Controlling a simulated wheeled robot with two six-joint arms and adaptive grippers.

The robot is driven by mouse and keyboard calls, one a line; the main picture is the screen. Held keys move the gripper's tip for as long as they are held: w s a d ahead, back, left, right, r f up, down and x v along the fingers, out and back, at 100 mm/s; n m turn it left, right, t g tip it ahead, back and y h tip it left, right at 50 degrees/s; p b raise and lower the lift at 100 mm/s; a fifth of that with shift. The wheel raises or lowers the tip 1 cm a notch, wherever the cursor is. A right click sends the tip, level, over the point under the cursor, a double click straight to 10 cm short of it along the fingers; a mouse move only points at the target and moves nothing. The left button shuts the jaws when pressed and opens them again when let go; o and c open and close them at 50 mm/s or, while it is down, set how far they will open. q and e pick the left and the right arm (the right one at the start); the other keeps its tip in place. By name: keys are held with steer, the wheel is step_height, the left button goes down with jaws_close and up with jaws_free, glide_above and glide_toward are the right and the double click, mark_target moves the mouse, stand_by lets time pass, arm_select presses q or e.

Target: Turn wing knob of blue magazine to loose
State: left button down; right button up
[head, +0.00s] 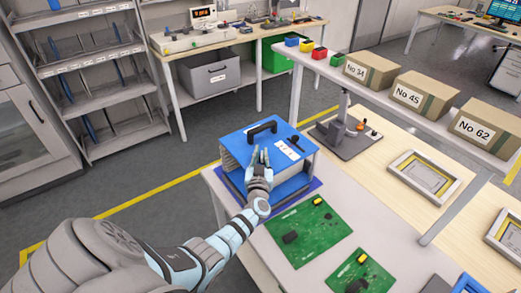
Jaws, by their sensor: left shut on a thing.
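My right gripper is out of view.
Green circuit boards (309,232) lie on the table in front of the magazine. A grey stand (345,130) is behind it to the right. Labelled cartons (372,70) and small coloured bins (306,46) sit on a raised shelf. A shelf rack (100,75) stands at left, with open floor between.

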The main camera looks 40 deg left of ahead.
arm_select(q)
steer(key=shift+w+d+n+g+y, duration=0.1)
steer(key=shift+n+g+y, duration=0.9)
steer(key=shift+y, duration=0.2)
steer(key=shift+n+g+y+b, duration=0.4)
steer(key=shift+n+g+b, duration=0.05)
steer(key=shift+n+g, duration=0.05)
steer(key=n+g+y+b, duration=0.1)
steer(key=g+b, duration=0.1)
steer(key=n+g+y+b, duration=0.1)
steer(key=b, duration=0.1)
steer(key=n+g+y+b, duration=0.1)
steer(key=n+g+b, duration=0.1)
steer(key=b, duration=0.1)
steer(key=shift+f+g, duration=0.25)
steer(key=shift+g, duration=0.05)
steer(key=shift+r+n+g+y+b, duration=0.3)
steer(key=shift+n+g+y+b, duration=0.1)
steer(key=shift+g+b, duration=0.25)
steer(key=c, duration=1.7)
jaws_free()
